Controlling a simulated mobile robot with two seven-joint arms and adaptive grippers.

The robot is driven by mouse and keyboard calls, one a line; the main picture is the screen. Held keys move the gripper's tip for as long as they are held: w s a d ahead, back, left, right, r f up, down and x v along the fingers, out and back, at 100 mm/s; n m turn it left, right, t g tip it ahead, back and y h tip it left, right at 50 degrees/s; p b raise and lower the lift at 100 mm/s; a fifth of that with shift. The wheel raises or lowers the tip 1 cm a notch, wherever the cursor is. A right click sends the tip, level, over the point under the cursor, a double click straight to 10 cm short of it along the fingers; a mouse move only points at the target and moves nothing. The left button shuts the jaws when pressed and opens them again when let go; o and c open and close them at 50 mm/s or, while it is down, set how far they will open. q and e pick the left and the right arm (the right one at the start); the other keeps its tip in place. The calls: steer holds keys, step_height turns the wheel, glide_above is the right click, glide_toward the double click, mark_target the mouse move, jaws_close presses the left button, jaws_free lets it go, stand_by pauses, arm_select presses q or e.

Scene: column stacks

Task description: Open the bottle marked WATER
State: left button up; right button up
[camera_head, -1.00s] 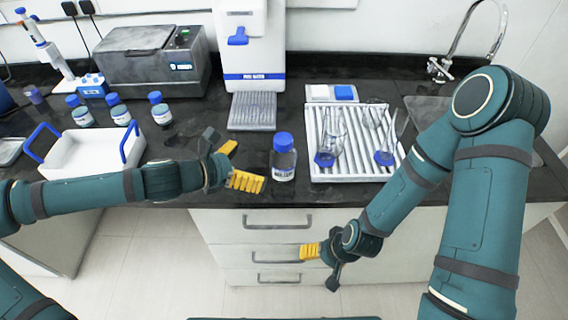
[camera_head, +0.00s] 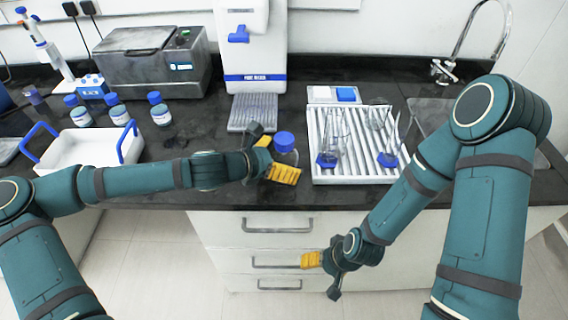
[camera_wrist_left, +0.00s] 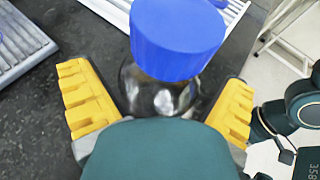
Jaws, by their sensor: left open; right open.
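A clear bottle with a blue cap (camera_head: 284,142) stands upright on the black counter, left of the white rack. Its label is hidden now behind my left gripper. My left gripper (camera_head: 276,158) is open, its yellow fingers on either side of the bottle. In the left wrist view the blue cap (camera_wrist_left: 178,38) and clear bottle body (camera_wrist_left: 158,92) sit between the two yellow fingers of the open gripper (camera_wrist_left: 160,105), with gaps visible beside the body. My right gripper (camera_head: 314,262) is open and empty in front of the drawers, below the counter edge.
A white rack (camera_head: 318,172) with glass flasks stands right of the bottle. A water dispenser (camera_head: 255,55) stands behind. Several blue-capped bottles (camera_head: 119,110) and a white tray with blue handles (camera_head: 70,158) are at the left. A sink (camera_head: 430,112) is at the right.

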mark_target(283, 138)
arm_select(q)
steer(key=c, duration=1.3)
steer(key=shift+r, duration=0.15)
step_height(283, 138, up, 10)
steer(key=p, duration=0.3)
steer(key=o, duration=0.3)
steer(key=shift+c, duration=1.4)
